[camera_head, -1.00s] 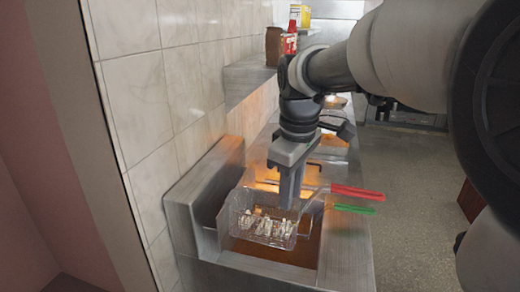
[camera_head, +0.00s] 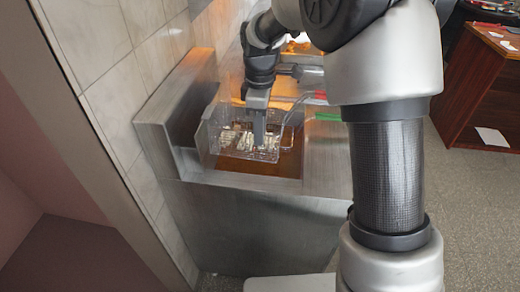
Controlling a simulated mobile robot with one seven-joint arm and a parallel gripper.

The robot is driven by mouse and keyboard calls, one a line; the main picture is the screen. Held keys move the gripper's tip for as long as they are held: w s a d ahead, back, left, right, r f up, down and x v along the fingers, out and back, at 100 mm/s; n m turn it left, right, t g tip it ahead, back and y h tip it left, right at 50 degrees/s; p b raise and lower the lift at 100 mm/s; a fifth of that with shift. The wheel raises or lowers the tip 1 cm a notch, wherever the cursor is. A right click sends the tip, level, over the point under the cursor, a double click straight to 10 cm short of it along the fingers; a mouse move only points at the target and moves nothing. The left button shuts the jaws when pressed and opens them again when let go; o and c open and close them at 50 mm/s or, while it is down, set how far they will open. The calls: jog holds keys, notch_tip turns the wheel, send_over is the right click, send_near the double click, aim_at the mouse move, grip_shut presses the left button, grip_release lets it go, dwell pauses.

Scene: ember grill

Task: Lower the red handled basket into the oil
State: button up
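A wire basket (camera_head: 217,132) with pale food pieces in it is at the near end of the fryer, over or partly in brown oil (camera_head: 290,163). I cannot tell how deep it sits. A red handle (camera_head: 320,95) and a green handle (camera_head: 327,117) stick out to the right, both partly hidden by my arm. I cannot make out which handle joins this basket. My gripper (camera_head: 259,141) points down at the basket's right part, its tips among the wires. Whether its fingers are closed on anything is not clear.
The steel fryer (camera_head: 255,225) has a raised back wall (camera_head: 180,95) against the tiled wall (camera_head: 85,45). A wooden cabinet (camera_head: 485,90) stands at the right. The grey floor (camera_head: 475,215) between is clear.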

aim_at(260, 160)
notch_tip(260, 160, down, 7)
jog(key=shift+f, duration=0.2)
jog(key=shift+c, duration=0.2)
grip_shut()
jog(key=shift+o, duration=0.2)
grip_release()
jog(key=shift+r, duration=0.1)
